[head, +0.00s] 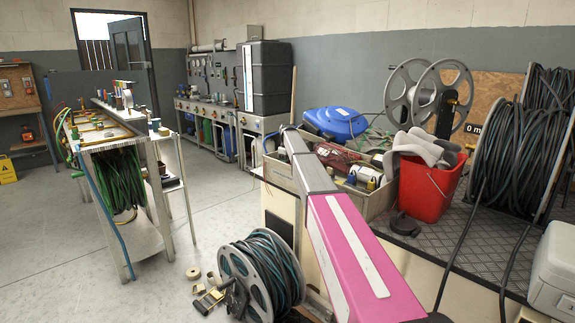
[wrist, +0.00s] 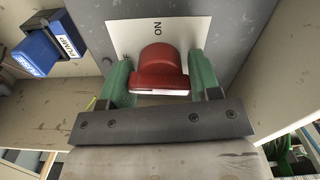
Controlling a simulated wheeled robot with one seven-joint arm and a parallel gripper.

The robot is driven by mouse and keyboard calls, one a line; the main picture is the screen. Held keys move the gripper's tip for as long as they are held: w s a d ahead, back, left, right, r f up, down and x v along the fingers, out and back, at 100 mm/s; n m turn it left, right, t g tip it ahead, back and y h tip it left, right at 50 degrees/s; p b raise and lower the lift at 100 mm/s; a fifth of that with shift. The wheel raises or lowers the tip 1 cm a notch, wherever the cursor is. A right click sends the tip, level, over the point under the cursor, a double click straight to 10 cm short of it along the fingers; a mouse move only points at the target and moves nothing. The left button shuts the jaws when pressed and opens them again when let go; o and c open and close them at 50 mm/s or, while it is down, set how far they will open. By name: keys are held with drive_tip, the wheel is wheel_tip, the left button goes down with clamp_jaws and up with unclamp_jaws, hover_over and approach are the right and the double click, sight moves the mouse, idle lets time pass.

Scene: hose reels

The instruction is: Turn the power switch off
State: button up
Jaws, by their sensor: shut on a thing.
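The power switch is a red rotary knob (wrist: 163,68) on a white label plate (wrist: 228,32) in the wrist view. The plate is fixed to a grey panel. The word ON shows on the plate above the knob, turned in the picture. My gripper (wrist: 161,78) has its green fingers on the left and right sides of the knob and is shut on it. The knob's front edge has a pale strip. In the head view my pink and grey arm reaches forward, and neither the switch nor the gripper can be made out.
A blue block labelled PUMP (wrist: 58,42) sits left of the switch. Beige walls enclose the panel at the sides. In the head view a red bucket (head: 428,182), a hose reel (head: 262,272) and a metal rack (head: 150,195) stand around.

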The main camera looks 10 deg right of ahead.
drive_tip(key=shift+n, duration=0.6)
drive_tip(key=o, duration=0.7)
drive_tip(key=shift+c, duration=0.2)
drive_tip(key=shift+r, duration=0.15)
wheel_tip(320, 180, up, 10)
drive_tip(key=shift+f, duration=0.2)
drive_tip(key=shift+r, duration=0.5)
